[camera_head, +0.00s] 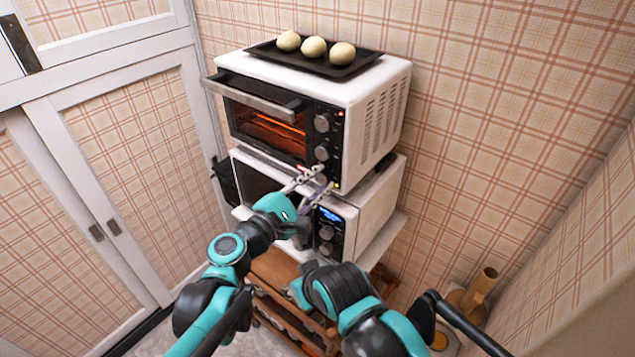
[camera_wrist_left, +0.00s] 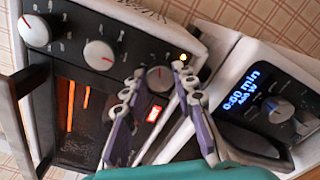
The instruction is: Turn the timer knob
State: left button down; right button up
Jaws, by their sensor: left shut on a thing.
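A white toaster oven (camera_head: 385,84) with a black control panel stands on top of a second white appliance. Its panel carries a column of knobs; in the left wrist view an upper knob (camera_wrist_left: 35,30) and a middle knob (camera_wrist_left: 98,55) show clear. The lowest, the timer knob (camera_wrist_left: 159,79), lies between the fingertips of my left gripper (camera_wrist_left: 158,71). In the head view my left gripper (camera_head: 317,179) reaches up to the panel's bottom, shut on that knob, which it mostly hides there. My right arm shows at the bottom, its gripper not visible.
The oven glows orange inside. A dark tray (camera_head: 365,60) with three pale dough balls lies on top. The lower appliance (camera_head: 375,213) has a lit blue display close under my left gripper. A wooden rack (camera_head: 275,268) stands below. Plaid walls enclose the corner.

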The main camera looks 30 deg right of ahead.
pick_arm(q)
jog(key=m, duration=0.4)
jog(key=shift+m, duration=0.4)
dwell(0.4)
jog(key=c, duration=1.2)
grip_release()
jog(key=shift+a, duration=0.15)
jog(key=v, duration=1.2)
